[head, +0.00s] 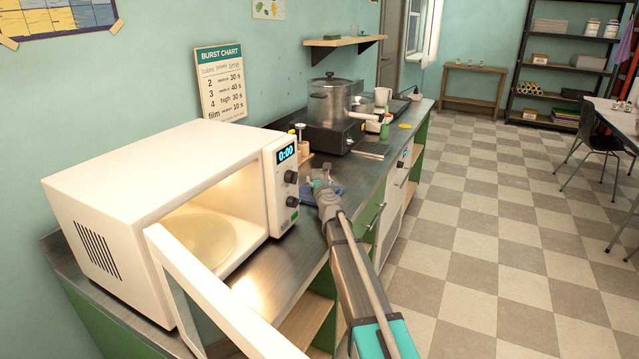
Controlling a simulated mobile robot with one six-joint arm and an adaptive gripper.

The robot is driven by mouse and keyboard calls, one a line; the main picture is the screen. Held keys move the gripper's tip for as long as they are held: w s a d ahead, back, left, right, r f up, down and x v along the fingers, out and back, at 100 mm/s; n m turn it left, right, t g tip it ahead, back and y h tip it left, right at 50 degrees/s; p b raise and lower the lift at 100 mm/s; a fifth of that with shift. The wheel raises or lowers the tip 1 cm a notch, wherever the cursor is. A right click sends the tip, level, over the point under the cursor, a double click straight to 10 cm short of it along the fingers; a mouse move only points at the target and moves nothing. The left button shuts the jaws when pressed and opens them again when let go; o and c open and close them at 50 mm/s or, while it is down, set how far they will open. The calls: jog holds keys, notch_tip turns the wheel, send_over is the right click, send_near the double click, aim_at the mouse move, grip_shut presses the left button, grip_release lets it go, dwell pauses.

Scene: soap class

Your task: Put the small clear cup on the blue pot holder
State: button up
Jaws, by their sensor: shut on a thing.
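My gripper (321,181) is over the metal counter just right of the microwave, at the far end of my outstretched arm. It is shut on the small clear cup, which is too small and too covered by the fingers to make out well. The blue pot holder (338,190) lies flat on the counter right under and around the gripper, partly hidden by it. I cannot tell whether the cup touches the pot holder or hangs a little above it.
The white microwave (150,185) stands at left with its door (215,300) swung open towards the front. A hot plate with a steel pot (330,103) stands farther back on the counter, and a white mug (382,96) beyond it.

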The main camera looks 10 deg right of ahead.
jog(key=shift+f, duration=0.15)
jog(key=o, duration=1)
jog(key=shift+c, duration=0.2)
jog(key=shift+s+r, duration=0.1)
jog(key=shift+r, duration=0.15)
jog(key=s, duration=1.1)
jog(key=shift+s+d, duration=0.2)
jog(key=shift+s, duration=0.2)
